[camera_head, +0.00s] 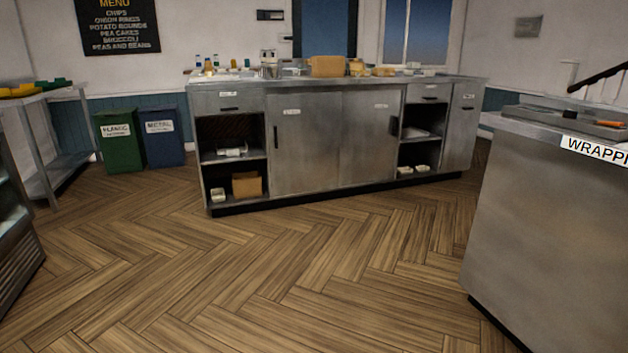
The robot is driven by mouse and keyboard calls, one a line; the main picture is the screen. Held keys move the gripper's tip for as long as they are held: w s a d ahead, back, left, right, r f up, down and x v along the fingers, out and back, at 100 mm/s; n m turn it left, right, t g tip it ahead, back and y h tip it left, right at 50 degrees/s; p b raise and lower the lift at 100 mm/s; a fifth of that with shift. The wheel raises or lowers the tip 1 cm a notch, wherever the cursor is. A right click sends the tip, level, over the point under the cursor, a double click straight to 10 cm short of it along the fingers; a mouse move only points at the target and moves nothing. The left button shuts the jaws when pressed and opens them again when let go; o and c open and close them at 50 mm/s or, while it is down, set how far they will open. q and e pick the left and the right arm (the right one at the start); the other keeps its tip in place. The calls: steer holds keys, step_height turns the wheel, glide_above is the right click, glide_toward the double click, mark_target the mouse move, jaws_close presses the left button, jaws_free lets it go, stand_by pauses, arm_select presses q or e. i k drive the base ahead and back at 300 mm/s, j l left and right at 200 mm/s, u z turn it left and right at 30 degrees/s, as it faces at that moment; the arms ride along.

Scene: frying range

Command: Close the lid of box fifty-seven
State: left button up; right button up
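No box that I can read as fifty-seven shows; any numbers are too small to make out. A tan box (327,66) stands on top of the long metal counter (330,141), near its middle. Another brown box (247,185) sits on the bottom shelf of the counter's open left compartment. I cannot tell whether either has a lid or whether it is open. Neither of my grippers is in view.
Wooden floor (270,280) is clear in front of the counter. A metal unit labelled "WRAPPI..." (550,230) stands at right. Green (119,145) and blue (161,143) bins stand at back left. A metal table (45,140) is at far left.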

mark_target(356, 65)
steer(key=i, duration=1.2)
steer(key=i+j, duration=0.1)
steer(key=i, duration=1.1)
steer(key=i+z, duration=0.1)
steer(key=i, duration=1.15)
steer(key=i+j, duration=0.15)
steer(key=i, duration=1.05)
